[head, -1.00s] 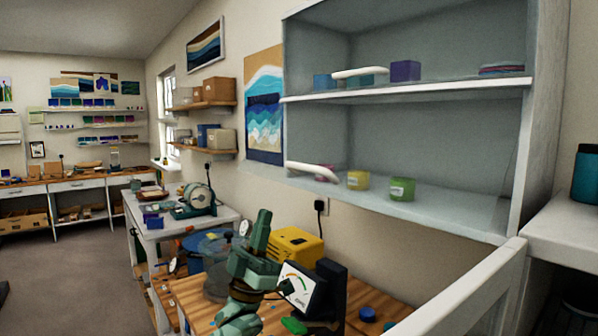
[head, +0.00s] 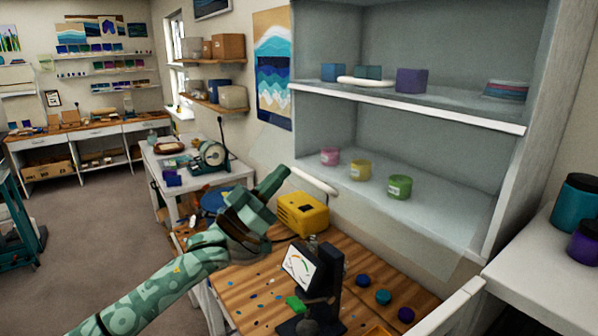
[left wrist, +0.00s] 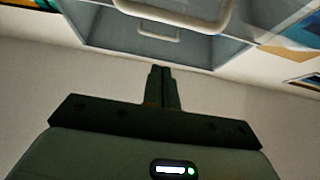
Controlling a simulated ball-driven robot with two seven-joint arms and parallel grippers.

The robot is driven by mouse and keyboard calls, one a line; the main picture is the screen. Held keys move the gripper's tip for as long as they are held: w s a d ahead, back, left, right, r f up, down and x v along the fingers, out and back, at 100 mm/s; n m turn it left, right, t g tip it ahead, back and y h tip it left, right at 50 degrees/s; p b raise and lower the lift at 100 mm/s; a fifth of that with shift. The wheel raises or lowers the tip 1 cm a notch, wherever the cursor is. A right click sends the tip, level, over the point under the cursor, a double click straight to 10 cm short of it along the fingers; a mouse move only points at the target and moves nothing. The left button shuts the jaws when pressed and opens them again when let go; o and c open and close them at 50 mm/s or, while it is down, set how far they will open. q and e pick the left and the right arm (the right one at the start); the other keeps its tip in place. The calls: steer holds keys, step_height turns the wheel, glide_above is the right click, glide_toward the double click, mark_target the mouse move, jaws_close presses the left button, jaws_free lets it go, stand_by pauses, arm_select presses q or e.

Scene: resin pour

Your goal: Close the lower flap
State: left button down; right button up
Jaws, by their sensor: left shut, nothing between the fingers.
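The wall cabinet (head: 430,115) has two shelf compartments. The lower flap (head: 400,228) looks like a see-through panel standing open, sloping out below the lower compartment. Its white bar handle (head: 315,180) is at its left part. My left gripper (head: 284,172) is shut and empty, pointing up and right, just left of this handle; I cannot tell if they touch. In the left wrist view, the shut fingers (left wrist: 162,72) point towards the cabinet, where two white handles show, a near one (left wrist: 175,14) and a farther one (left wrist: 158,34). My right gripper is not in view.
Pink (head: 330,156), yellow (head: 360,170) and green (head: 399,187) jars stand in the lower compartment. Another white handle (head: 365,82) is at the upper compartment. A yellow box (head: 302,213) and a dial meter (head: 302,268) stand on the wooden bench (head: 250,290) below.

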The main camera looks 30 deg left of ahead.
mark_target(295, 172)
arm_select(q)
steer(key=shift+y, duration=0.3)
steer(key=w, duration=0.1)
steer(key=w+d, duration=0.1)
steer(key=w, duration=0.1)
steer(key=shift+w+d+r+p, duration=0.2)
steer(key=shift+w+d+p, duration=0.15)
steer(key=shift+w, duration=0.05)
steer(key=shift+w+f, duration=0.2)
steer(key=shift+f, duration=0.65)
